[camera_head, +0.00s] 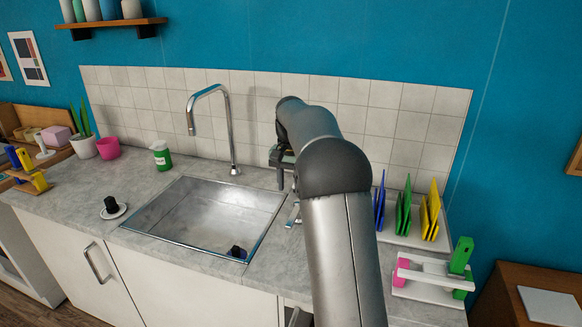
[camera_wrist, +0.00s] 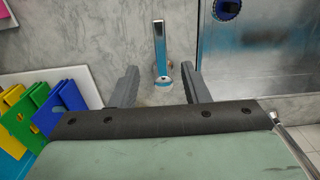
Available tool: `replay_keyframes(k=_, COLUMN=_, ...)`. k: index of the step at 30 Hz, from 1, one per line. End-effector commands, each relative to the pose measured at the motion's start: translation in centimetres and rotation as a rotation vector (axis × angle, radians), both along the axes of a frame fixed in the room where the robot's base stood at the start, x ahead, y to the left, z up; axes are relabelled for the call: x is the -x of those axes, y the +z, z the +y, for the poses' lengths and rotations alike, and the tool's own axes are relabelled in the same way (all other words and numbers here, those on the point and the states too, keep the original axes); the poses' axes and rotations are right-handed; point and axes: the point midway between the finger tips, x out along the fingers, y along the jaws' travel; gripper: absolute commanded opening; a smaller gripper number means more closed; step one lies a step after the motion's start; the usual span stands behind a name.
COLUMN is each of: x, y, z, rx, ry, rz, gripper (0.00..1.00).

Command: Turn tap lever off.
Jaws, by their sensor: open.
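The tap lever (camera_head: 293,213) is a small chrome handle on the counter just right of the sink, partly hidden by my arm in the head view. In the wrist view the lever (camera_wrist: 160,45) stands on a round base, between and beyond my two fingers. My gripper (camera_wrist: 161,80) is open and empty, pointing down, with a finger on either side of the lever's line. It also shows in the head view (camera_head: 281,172), above the lever; contact cannot be told. The chrome faucet (camera_head: 231,120) arches behind the sink. No water stream is visible from its spout.
The steel sink (camera_head: 200,212) holds a dark blue-black item (camera_head: 237,252). A rack (camera_head: 400,237) with blue, green and yellow boards stands right of my arm. A green-and-pink holder (camera_head: 432,275) sits at front right. A green container (camera_head: 161,156) stands behind the sink.

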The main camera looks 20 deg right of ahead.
Motion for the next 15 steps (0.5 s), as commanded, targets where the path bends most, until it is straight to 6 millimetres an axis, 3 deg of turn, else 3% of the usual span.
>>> replay_keyframes(k=6, x=-0.1, y=4.4, z=0.0, rx=0.001, ry=0.000, rz=-0.003, gripper=0.42)
replay_keyframes(k=15, x=0.0, y=6.2, z=0.0, rx=0.000, ry=0.000, rz=0.000, gripper=0.42)
